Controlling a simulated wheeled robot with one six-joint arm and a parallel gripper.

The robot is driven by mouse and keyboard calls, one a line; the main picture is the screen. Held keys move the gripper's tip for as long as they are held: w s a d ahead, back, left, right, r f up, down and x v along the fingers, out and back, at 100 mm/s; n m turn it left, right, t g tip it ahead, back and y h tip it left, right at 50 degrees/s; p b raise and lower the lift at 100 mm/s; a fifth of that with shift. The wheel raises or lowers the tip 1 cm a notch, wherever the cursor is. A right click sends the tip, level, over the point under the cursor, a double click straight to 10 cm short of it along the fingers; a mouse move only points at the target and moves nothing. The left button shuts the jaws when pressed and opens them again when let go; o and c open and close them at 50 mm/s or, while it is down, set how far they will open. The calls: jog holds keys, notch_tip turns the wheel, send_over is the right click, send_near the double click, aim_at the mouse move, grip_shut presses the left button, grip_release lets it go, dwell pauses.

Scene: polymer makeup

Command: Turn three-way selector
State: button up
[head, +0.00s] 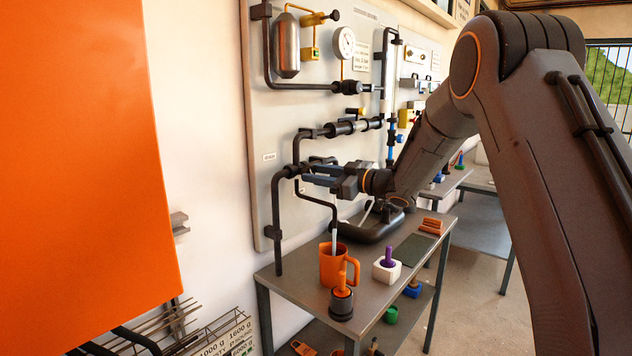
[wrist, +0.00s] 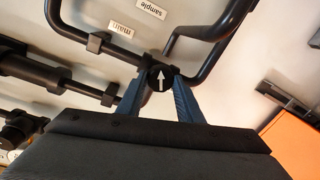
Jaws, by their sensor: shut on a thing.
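The three-way selector (wrist: 160,78) is a small black round knob with a white arrow, set where the dark pipes meet. In the wrist view its arrow points up the picture. My gripper (wrist: 160,92) has a blue finger on each side of the knob and is shut on it. In the head view my gripper (head: 306,173) reaches left to the pipe junction on the grey panel, and its fingers mostly hide the knob. Labels reading "sample" (wrist: 151,8) and "main" (wrist: 121,29) sit above the knob in the wrist view.
The panel (head: 262,120) carries dark pipes, a metal tank (head: 287,46) and a gauge (head: 344,42). Below my gripper, a table (head: 290,288) holds an orange mug (head: 329,265) and a white block (head: 386,274). A large orange surface (head: 80,140) fills the left.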

jog(key=n+b, duration=0.5)
jog(key=n, duration=0.1)
jog(key=shift+h, duration=0.4)
jog(key=n+b, duration=0.4)
jog(key=shift+t+b, duration=0.3)
jog(key=shift+r+n+h+b, duration=0.1)
jog(key=shift+n+h+b, duration=0.2)
jog(key=shift+n+b, duration=0.7)
jog(key=o, duration=1)
jog(key=shift+s, duration=0.15)
jog(key=b+v, duration=0.1)
jog(key=v, duration=0.6)
jog(key=shift+s+d, duration=0.2)
jog(key=shift+d, duration=0.1)
